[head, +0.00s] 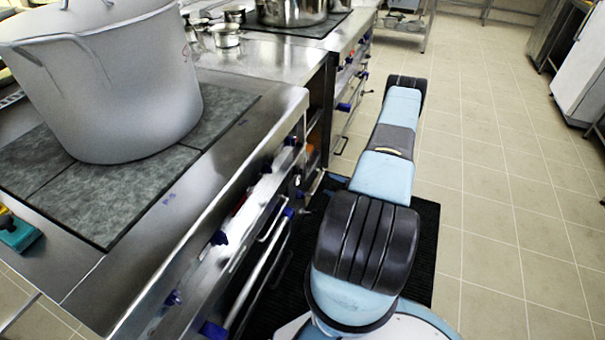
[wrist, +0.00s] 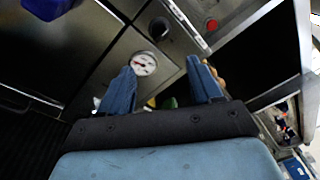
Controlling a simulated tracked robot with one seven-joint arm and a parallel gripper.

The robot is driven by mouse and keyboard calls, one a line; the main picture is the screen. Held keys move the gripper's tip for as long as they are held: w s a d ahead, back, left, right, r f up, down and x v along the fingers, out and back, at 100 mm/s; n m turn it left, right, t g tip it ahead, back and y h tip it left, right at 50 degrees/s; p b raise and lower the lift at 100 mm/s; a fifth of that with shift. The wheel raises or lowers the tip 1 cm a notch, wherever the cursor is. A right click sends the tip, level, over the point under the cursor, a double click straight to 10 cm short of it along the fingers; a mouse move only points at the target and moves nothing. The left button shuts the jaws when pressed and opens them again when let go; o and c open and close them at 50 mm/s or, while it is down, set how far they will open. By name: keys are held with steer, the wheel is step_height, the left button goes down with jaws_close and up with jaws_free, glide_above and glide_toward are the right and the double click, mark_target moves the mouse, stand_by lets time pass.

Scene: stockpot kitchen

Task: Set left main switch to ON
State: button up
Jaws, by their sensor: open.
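In the wrist view my gripper (wrist: 161,80) is open, its two blue fingers spread, with nothing held between them. The fingers point toward a metal panel. A round white gauge with a red needle (wrist: 144,64) shows just beside the left finger. A dark round knob (wrist: 160,28) sits above the gauge, and a red round button or lamp (wrist: 212,24) is to its right. I cannot tell which control is the left main switch, or its setting. In the head view the stove front (head: 219,222) carries several controls too small to read; my gripper is not visible there.
A large grey stockpot (head: 125,90) stands on the hob at left, above the steel counter edge (head: 228,150). Rails and blue-ended handles (head: 214,330) stick out from the stove front. A dark mat (head: 425,240) lies below my arm. Tiled floor (head: 500,190) at right is open.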

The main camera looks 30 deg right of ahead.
mark_target(299, 171)
steer(key=x, duration=1.3)
steer(key=shift+w+a, duration=0.2)
steer(key=shift+w, duration=0.05)
steer(key=shift+r, duration=0.1)
steer(key=shift+c, duration=0.2)
steer(key=c, duration=1)
